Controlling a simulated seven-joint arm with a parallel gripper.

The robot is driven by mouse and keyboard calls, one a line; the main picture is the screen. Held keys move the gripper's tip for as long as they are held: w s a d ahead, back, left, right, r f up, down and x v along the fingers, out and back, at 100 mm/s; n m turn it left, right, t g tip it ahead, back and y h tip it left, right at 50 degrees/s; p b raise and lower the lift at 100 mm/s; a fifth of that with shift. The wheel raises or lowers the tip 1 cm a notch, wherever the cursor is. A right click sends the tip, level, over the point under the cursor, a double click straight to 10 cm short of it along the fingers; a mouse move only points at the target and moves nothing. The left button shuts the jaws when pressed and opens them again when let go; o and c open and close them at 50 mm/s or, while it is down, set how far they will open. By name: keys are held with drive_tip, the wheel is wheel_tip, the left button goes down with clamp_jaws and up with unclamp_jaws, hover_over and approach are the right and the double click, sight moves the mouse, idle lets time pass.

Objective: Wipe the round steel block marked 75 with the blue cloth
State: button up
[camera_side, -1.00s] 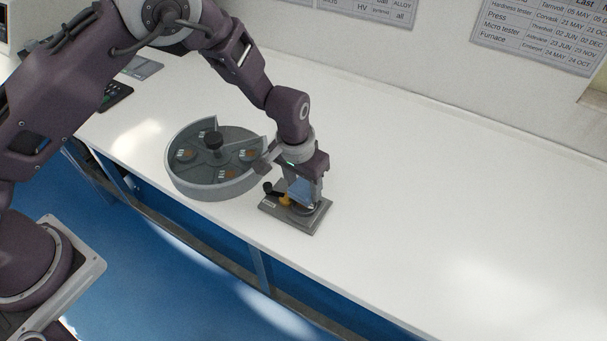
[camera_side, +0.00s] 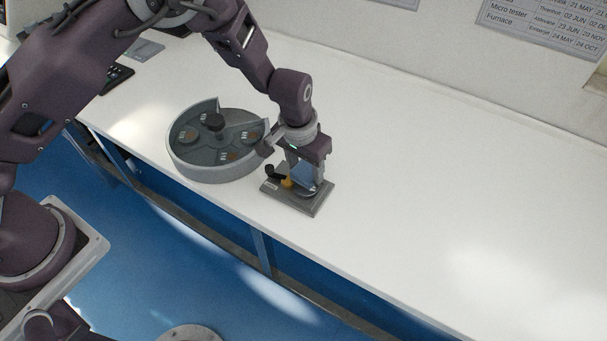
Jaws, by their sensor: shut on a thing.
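My gripper (camera_side: 305,182) points down over a small dark grey fixture plate (camera_side: 313,207) near the bench's front edge. It is shut on the blue cloth (camera_side: 303,174), which hangs between the fingers. The cloth is low over a round steel block (camera_side: 309,193) on the plate, partly hidden by cloth and fingers. I cannot tell whether cloth and block touch, and no number can be read on the block.
A round grey divided tray (camera_side: 215,176) with a black centre knob and several labelled pieces stands just left of the fixture. The fixture has a black-knobbed lever (camera_side: 271,170) and a yellow part (camera_side: 288,182). The white bench (camera_side: 430,200) is clear to the right.

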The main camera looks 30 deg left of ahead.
sight(303, 193)
drive_tip(key=shift+s+d, duration=0.25)
drive_tip(key=shift+s, duration=0.45)
drive_tip(key=shift+s+d, duration=0.25)
drive_tip(key=shift+s, duration=0.5)
drive_tip(key=shift+s+d, duration=0.25)
drive_tip(key=shift+s, duration=0.45)
wheel_tip(303, 193, up, 8)
idle(0.9)
idle(0.5)
